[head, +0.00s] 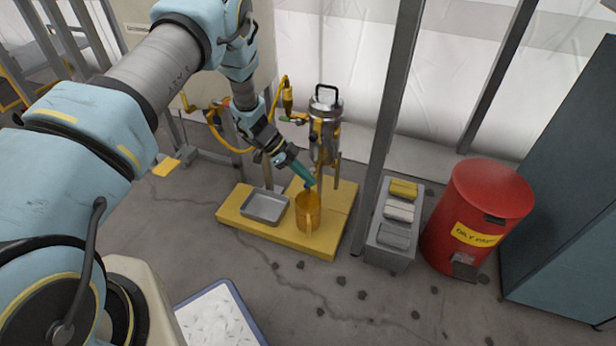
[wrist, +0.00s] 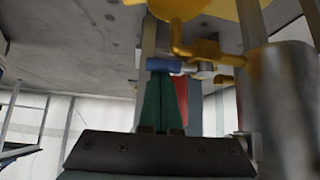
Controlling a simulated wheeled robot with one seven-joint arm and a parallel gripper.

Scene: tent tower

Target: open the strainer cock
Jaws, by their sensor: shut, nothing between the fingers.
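The strainer is a steel cylinder (head: 326,125) with a black top handle, standing on legs; its side also fills the right of the wrist view (wrist: 290,105). In the wrist view a brass cock (wrist: 207,52) with a blue lever (wrist: 164,65) sticks out from it. My gripper (head: 304,178) has teal-green fingers, shut and empty, and reaches in from the left below the cylinder. In the wrist view the fingertips (wrist: 163,80) end right at the blue lever; I cannot tell whether they touch it. In the head view the cock is mostly hidden by my fingers.
An amber jug (head: 308,213) stands below the cock on a yellow platform (head: 325,243), beside a grey metal tray (head: 265,207). A grey post (head: 390,100), a box with cloths (head: 388,240) and a red bin (head: 470,210) are to the right. A yellow hose (head: 225,143) runs behind my arm.

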